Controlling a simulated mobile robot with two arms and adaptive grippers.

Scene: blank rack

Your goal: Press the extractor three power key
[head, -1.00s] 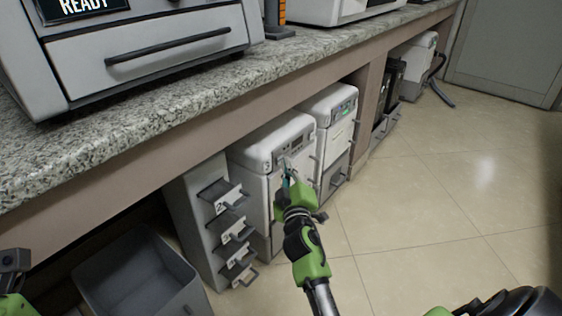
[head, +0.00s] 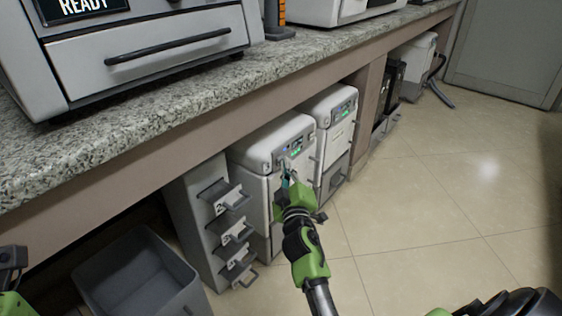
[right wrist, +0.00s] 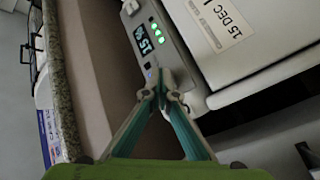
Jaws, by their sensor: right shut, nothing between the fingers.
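Extractor three is the white box unit (head: 262,150) under the counter, beside the grey drawer stack. Its front panel is lit: a green display (head: 296,148) and a blue light show in the head view. The right wrist view shows the lit display (right wrist: 143,40), green lights and a small blue light (right wrist: 148,73) by the fingertips. My right gripper (head: 286,179) is shut and empty, with its tips (right wrist: 162,92) at the panel's lower part; whether they touch a key I cannot tell. My left gripper (head: 12,262) shows only partly at the left edge.
A similar white unit (head: 330,118) with a green light stands just beyond. A grey drawer stack (head: 205,225) and an open grey bin (head: 135,270) are on the near side. The granite counter (head: 150,115) overhangs. Floor to the right is clear.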

